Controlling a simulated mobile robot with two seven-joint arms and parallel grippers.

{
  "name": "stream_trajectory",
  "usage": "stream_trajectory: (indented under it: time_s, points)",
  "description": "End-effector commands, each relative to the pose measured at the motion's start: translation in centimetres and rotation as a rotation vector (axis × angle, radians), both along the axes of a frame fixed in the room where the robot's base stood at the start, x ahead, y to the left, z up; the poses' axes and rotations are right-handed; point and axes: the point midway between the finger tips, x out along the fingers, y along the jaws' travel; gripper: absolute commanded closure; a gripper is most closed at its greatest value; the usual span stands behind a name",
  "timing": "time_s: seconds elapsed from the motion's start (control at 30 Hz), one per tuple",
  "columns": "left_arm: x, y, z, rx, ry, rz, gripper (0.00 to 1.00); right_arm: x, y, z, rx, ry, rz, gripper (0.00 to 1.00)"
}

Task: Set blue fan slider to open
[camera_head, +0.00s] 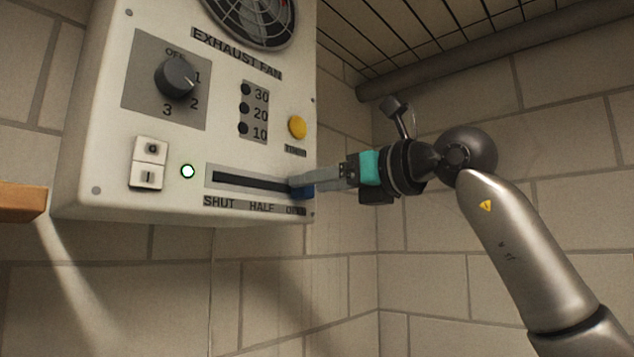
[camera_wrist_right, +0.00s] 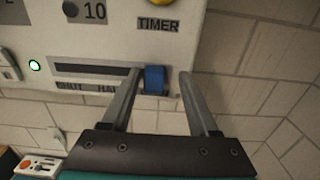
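The blue slider knob (camera_head: 304,189) sits at the right end of its dark slot (camera_head: 245,181), above the OPEN label (camera_head: 296,210), on the white exhaust fan panel (camera_head: 100,100). The right wrist view also shows the blue knob (camera_wrist_right: 155,80). My right gripper (camera_head: 312,182) reaches in from the right at the knob. In the right wrist view its fingers (camera_wrist_right: 160,75) are apart, one on each side of the knob. The left finger is close against the knob, and a gap shows on the right. My left gripper is not in view.
The panel also carries a rotary dial (camera_head: 175,78), a yellow timer button (camera_head: 297,127), a rocker switch (camera_head: 149,163) and a lit green lamp (camera_head: 187,171). A wooden ledge (camera_head: 22,201) is at the left.

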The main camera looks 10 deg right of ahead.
Motion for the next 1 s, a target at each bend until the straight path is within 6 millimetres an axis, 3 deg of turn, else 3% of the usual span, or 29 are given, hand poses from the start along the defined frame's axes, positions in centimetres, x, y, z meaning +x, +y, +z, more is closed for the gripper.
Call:
stream_trajectory:
  time_s: [0.37, 1.0]
  points:
    - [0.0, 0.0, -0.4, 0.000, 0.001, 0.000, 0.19, -0.7, -0.4, -0.1, -0.001, -0.001, 0.001, 0.38]
    - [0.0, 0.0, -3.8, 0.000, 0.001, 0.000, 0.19, -11.3, -8.1, -0.1, 0.001, -0.001, -0.001, 0.38]
